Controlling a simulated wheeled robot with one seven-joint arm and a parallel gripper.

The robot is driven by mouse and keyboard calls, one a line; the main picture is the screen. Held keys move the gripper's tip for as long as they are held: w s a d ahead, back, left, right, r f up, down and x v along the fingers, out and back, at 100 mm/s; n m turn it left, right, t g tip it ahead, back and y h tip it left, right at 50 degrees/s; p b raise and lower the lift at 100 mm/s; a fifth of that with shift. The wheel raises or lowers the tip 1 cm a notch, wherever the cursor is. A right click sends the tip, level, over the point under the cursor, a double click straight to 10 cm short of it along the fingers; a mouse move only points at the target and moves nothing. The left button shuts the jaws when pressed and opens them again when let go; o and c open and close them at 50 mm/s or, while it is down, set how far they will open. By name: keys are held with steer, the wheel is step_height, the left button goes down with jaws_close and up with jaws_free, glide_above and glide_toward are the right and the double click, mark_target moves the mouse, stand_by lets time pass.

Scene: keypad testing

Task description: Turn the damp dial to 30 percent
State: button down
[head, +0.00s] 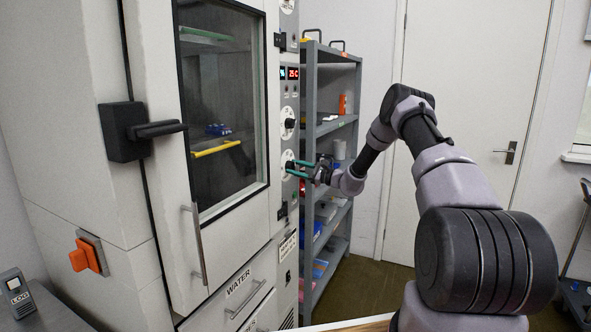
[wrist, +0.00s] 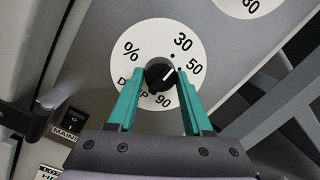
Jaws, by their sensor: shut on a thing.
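In the head view the disc (head: 287,158) is on the oven-like cabinet's control strip, with the knob hidden behind the fingers. My gripper (wrist: 159,75) has its teal fingers on either side of the knob and is shut on it. It also shows in the head view (head: 297,168).
Another dial (head: 288,123) sits above, under a red display (head: 292,73). A MAINS switch (wrist: 72,120) shows at left in the wrist view. A grey shelf rack (head: 312,110) stands close right of the cabinet (head: 60,130). The cabinet's door handle (head: 155,130) juts out at left.

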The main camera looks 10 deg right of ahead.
stand_by(0.3)
steer(key=shift+c, duration=1.6)
jaws_free()
steer(key=shift+d, duration=0.1)
steer(key=v, duration=1)
steer(key=shift+s+d, duration=0.2)
steer(key=shift+d, duration=0.05)
